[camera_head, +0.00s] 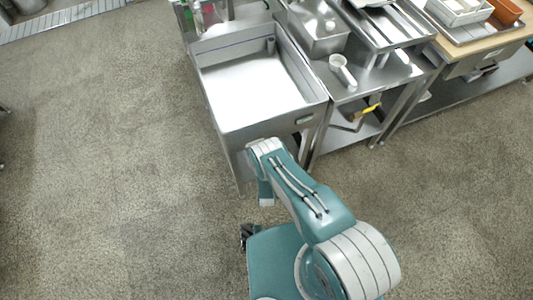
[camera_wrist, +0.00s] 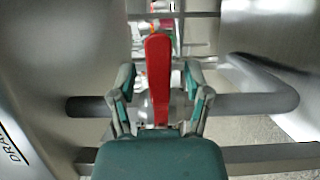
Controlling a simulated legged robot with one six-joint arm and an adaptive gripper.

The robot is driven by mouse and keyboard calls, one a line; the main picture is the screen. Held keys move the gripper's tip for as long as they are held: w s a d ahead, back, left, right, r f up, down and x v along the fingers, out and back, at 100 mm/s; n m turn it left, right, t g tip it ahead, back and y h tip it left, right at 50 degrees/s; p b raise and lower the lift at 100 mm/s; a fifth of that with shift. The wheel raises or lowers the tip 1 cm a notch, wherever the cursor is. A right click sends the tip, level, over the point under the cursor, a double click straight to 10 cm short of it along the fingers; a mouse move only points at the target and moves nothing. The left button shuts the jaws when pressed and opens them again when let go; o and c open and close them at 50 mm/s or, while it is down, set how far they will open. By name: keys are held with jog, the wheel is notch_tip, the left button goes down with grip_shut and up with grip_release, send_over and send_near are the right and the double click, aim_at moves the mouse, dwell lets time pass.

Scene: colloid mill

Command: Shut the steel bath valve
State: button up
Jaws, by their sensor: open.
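A red lever handle (camera_wrist: 159,80) stands in the middle of the wrist view, long and upright in the picture. Behind it is a grey horizontal pipe (camera_wrist: 250,104) that bends at the right. My gripper (camera_wrist: 160,88) is open, with one finger on each side of the red lever. Gaps show between the fingers and the lever. The lever's lower end is hidden behind my gripper's body. The steel bath (camera_head: 262,88), a deep open basin, shows in the head view with my arm at its near side. My gripper and the red lever cannot be made out there.
Steel walls stand close on both sides in the wrist view, the left one with a partly cut-off label (camera_wrist: 12,146). A bar (camera_wrist: 270,153) crosses low. A steel table (camera_head: 360,85) with a white scoop (camera_head: 342,71) and a yellow handle (camera_head: 370,109) under it stands right. Floor left is clear.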

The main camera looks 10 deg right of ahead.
jog(key=s+a, duration=0.1)
jog(key=s, duration=0.6)
jog(key=shift+s+f, duration=0.1)
jog(key=shift+s, duration=0.1)
